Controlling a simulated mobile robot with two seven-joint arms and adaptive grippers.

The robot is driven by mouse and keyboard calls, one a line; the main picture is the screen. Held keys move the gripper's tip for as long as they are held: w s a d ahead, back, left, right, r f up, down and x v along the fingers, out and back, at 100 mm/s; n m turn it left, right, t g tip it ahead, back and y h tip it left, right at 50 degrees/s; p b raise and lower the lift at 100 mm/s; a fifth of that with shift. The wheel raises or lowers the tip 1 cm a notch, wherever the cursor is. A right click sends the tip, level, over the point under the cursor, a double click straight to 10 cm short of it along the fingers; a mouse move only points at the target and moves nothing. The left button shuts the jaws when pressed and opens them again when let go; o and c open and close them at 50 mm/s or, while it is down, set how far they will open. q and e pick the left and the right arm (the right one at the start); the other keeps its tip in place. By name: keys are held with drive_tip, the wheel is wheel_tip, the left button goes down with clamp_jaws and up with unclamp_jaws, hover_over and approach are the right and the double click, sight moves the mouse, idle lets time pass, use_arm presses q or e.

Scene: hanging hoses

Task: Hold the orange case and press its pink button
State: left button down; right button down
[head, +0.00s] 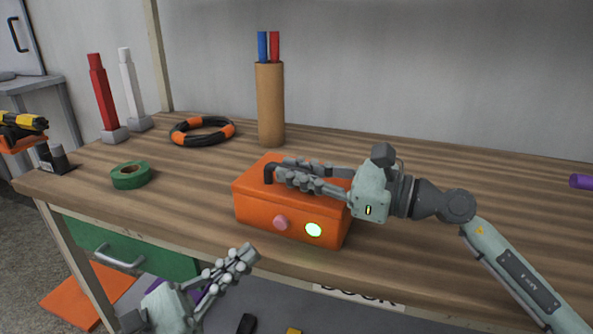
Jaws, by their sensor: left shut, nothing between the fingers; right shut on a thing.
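The orange case (262,211) sits on the wooden workbench near its front edge. Its front face has a pink button (281,222) and, to the right of it, a lit green round light (314,230). My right gripper (281,172) comes in from the right over the case top and is shut on the case's dark handle (269,174), which is mostly hidden by the fingers. My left gripper (249,255) is shut and empty, in front of the bench edge, lower left of the pink button. Its fingertips point up and right and look apart from the button.
On the workbench (450,172) stand a cardboard tube (270,105) with blue and red sticks, a black-and-orange ring (202,131), green tape (131,175), and red (103,95) and white (131,90) posts. A green drawer (130,245) is below. The bench right of the case is mostly clear.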

drive_tip(key=c, duration=1.7)
unclamp_jaws()
drive_tip(key=shift+f, duration=0.5)
drive_tip(key=shift+o, duration=1.2)
drive_tip(key=shift+r, duration=0.3)
